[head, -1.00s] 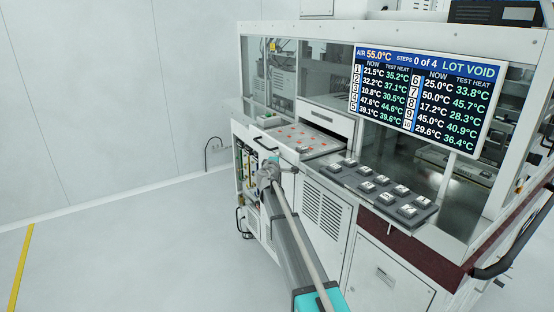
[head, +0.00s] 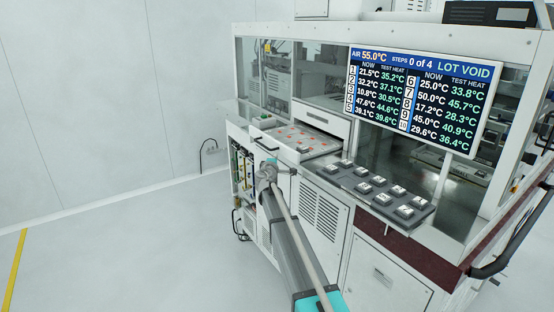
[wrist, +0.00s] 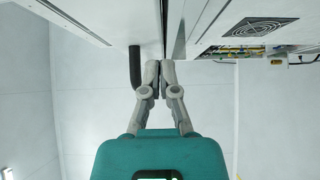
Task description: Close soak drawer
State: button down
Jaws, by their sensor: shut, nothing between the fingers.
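The soak drawer (head: 316,150) stands out of the machine's front in the head view, pulled open. Its pale tray carries several orange-red marks, and a dark bar handle (head: 266,145) runs along its front. My gripper (head: 270,165) is just in front of and below the drawer front in the head view. In the wrist view my gripper (wrist: 160,66) is shut with its fingertips together and nothing between them. A dark bar (wrist: 135,67), likely the handle, is left of the fingers. I cannot tell whether the fingertips touch the drawer front.
A dark panel of square keys (head: 376,189) is right of the drawer. A screen (head: 425,98) reading "LOT VOID" and "STEPS 0 of 4" hangs above. A vented white door (head: 320,212) is below. Floor (head: 110,240) at the left is clear.

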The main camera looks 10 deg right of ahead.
jog(key=a+v, duration=0.2)
jog(key=v, duration=0.9)
